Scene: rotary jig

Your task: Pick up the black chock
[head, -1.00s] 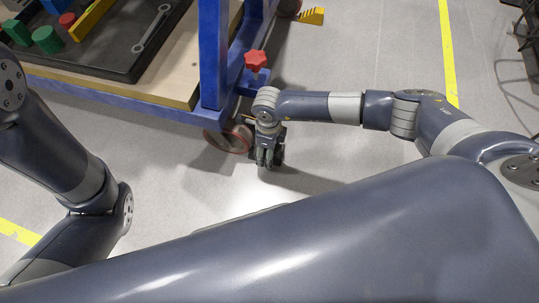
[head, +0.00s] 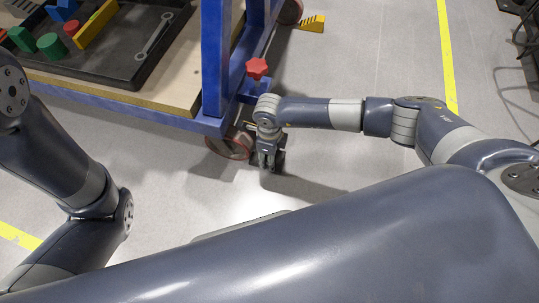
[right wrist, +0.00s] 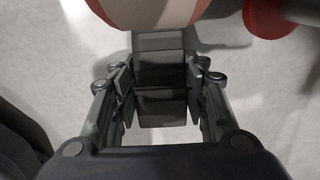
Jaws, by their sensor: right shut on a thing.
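The black chock (right wrist: 161,72) is a dark stepped block between the two fingers of my right gripper (right wrist: 160,88) in the right wrist view. The fingers are shut on its two sides. In the head view my right gripper (head: 270,156) points down close to the floor, beside the cart's front wheel (head: 228,144). The chock is mostly hidden there behind the fingers, with dark parts (head: 281,160) showing at their side. In the wrist view the chock's far end lies close to the wheel (right wrist: 150,14); I cannot tell whether they touch. My left gripper is out of view.
The blue cart frame (head: 213,60) with a red star knob (head: 256,68) stands just beyond my right gripper. A dark tray (head: 120,70) with coloured parts and a wrench (head: 154,34) lies on the cart. A yellow chock (head: 312,23) sits farther back.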

